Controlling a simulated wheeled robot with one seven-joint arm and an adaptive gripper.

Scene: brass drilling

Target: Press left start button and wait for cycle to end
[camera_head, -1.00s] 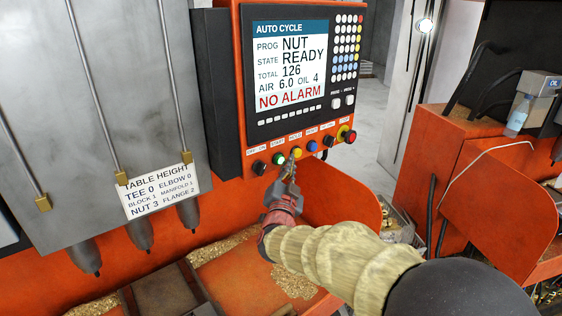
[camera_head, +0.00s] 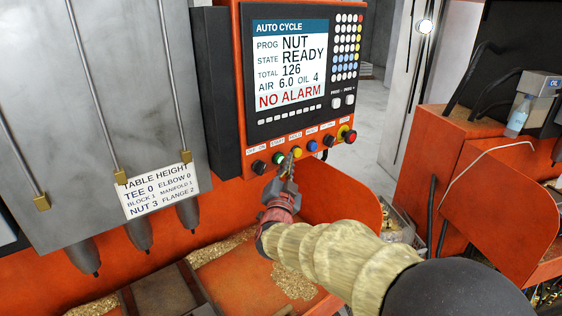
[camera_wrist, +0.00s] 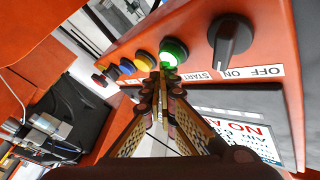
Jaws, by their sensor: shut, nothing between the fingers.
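The green START button (camera_head: 278,158) is on the orange control panel, between the black OFF/ON knob (camera_head: 259,167) and the yellow HOLD button (camera_head: 297,152). My gripper (camera_head: 288,163) is shut and empty, its tips just below and right of the green button. In the wrist view the shut fingertips (camera_wrist: 162,76) point at the green button (camera_wrist: 173,51), with the yellow button (camera_wrist: 145,61) beside them. The green button looks bright there. Contact cannot be told. The screen (camera_head: 290,65) reads AUTO CYCLE, PROG NUT, STATE READY, TOTAL 126, NO ALARM.
A blue button (camera_head: 312,146) and a red button (camera_head: 349,136) continue the row to the right. A table height sign (camera_head: 160,191) hangs on the grey drill housing at left. An orange guard (camera_head: 343,199) lies below the panel, close to my arm.

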